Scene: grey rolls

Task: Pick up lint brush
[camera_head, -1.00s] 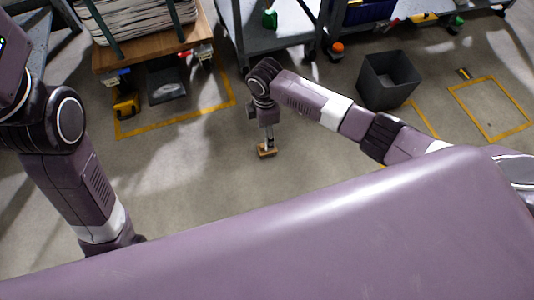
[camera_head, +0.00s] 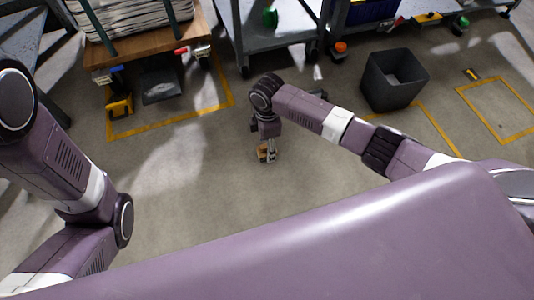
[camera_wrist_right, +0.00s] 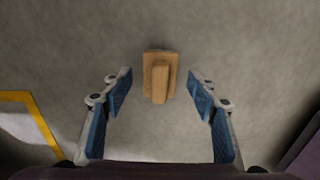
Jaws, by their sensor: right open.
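The lint brush (camera_wrist_right: 160,78) is a small tan wooden block with a raised lighter bar along its middle. It lies on the grey floor. In the right wrist view it sits between and beyond the two fingertips, apart from both. My right gripper (camera_wrist_right: 160,90) is open and empty, its blue pads on either side of the brush. In the head view the right gripper (camera_head: 269,156) points down at the floor, and the brush (camera_head: 262,152) shows beside its fingers, partly hidden. My left arm is at the left of the head view, but its gripper is not visible.
A dark grey bin (camera_head: 393,80) stands on the floor to the right. A wooden cart (camera_head: 150,48) with stacked sheets and a grey metal cart (camera_head: 270,42) stand behind. Yellow tape lines mark the floor. The floor around the brush is clear.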

